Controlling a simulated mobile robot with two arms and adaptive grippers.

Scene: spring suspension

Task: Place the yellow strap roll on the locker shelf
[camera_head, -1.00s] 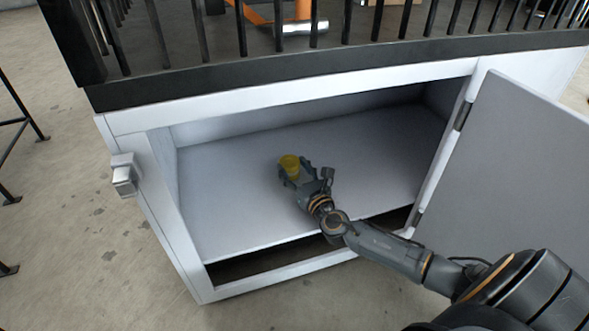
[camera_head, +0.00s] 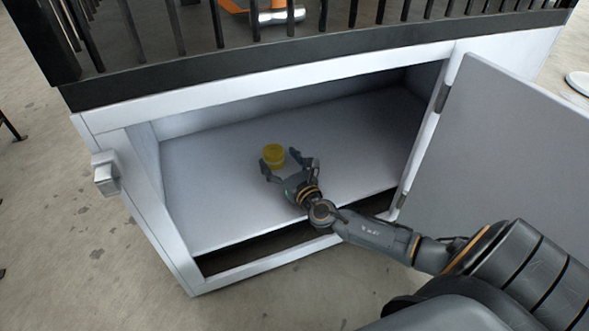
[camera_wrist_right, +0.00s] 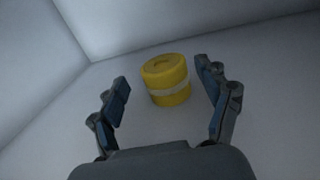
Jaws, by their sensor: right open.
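The yellow strap roll (camera_head: 273,155) stands on the grey locker shelf (camera_head: 215,190) inside the open white locker. In the right wrist view the roll (camera_wrist_right: 166,79) shows a pale band around its middle and sits just beyond and between the fingertips. My right gripper (camera_head: 281,165) is open, with its fingers apart on either side and gaps to the roll; it also shows in the right wrist view (camera_wrist_right: 164,80). My right arm reaches in from the lower right through the locker opening. My left gripper is not in view.
The locker door (camera_head: 510,150) stands open on the right, beside my arm. The locker's white front frame (camera_head: 150,190) borders the opening, with a latch (camera_head: 105,173) on the left. Black railings run along the top. The shelf around the roll is clear.

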